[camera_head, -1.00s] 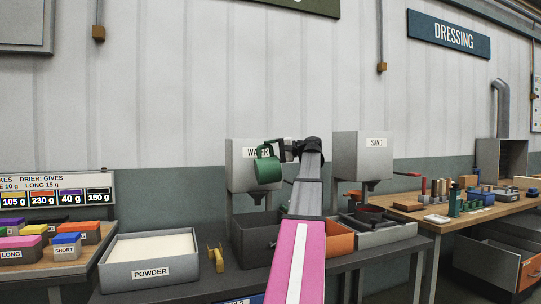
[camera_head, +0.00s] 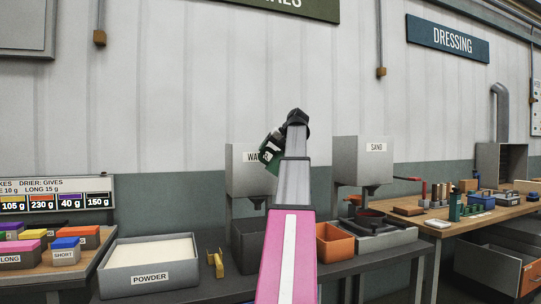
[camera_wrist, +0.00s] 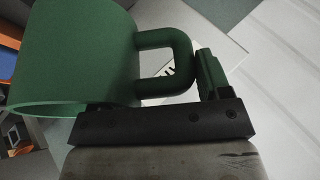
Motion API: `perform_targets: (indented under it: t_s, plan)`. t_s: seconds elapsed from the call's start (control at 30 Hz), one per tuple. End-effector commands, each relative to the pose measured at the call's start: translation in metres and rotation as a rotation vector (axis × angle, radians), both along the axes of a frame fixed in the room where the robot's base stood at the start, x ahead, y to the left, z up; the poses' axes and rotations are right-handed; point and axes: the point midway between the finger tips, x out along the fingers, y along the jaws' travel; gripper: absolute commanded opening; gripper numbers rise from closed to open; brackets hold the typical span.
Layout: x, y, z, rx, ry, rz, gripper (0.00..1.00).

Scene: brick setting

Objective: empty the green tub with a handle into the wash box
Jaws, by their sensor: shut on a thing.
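The green tub (camera_head: 267,156) is held up in front of the water hopper in the head view, mostly hidden behind my gripper (camera_head: 274,145). In the wrist view the tub (camera_wrist: 80,50) fills the upper left, its rim toward the lower left. A dark grey box (camera_head: 245,250) stands below, partly behind my arm. It may be the wash box, but I see no label on it.
The water hopper (camera_head: 245,180) and sand hopper (camera_head: 362,160) stand behind the bench. A powder tray (camera_head: 150,283), a yellow stand (camera_head: 215,264), an orange box (camera_head: 335,243) and a grey tray (camera_head: 390,238) are on the bench. The air above these is mostly clear.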

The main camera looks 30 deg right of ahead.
Motion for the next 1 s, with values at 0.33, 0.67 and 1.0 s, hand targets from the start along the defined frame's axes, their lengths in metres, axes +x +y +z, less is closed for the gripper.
perform_targets:
  t_s: [0.33, 0.67, 1.0]
  plan:
    - [-0.001, -0.001, 0.002, -0.085, 0.032, 0.001, 0.36]
    - [0.001, 0.001, 0.009, -0.239, 0.096, 0.004, 0.36]
    - [0.001, 0.001, 0.02, -0.527, 0.209, 0.001, 0.36]
